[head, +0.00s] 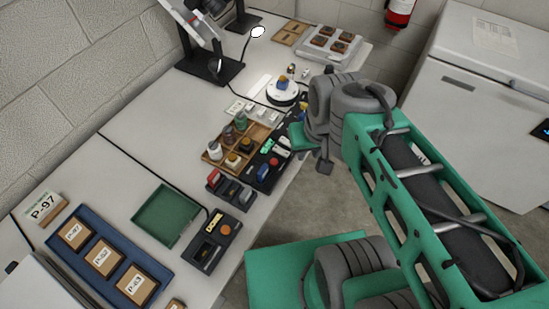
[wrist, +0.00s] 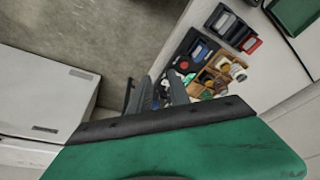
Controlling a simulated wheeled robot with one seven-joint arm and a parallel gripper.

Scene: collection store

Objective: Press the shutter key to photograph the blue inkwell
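A small blue object (head: 283,85), which looks like the blue inkwell, sits on a round white turntable (head: 281,98) near the back of the bench. A black control box (head: 266,172) with a green-lit label and small coloured keys stands at the bench's front edge; I cannot tell which is the shutter key. My gripper shows in the wrist view (wrist: 160,92) with two grey fingers apart and nothing visible between them. In the head view its grey end hangs just off the bench edge, right of the box. My arm hides part of that area.
A wooden tray (head: 218,166) of small bottles stands beside the box, with stamps (head: 229,190) in front. A black box with an orange button (head: 225,229), a green tray (head: 166,215) and a blue tray of labelled boxes (head: 78,262) lie nearer. Open floor (head: 345,185) lies right of the bench.

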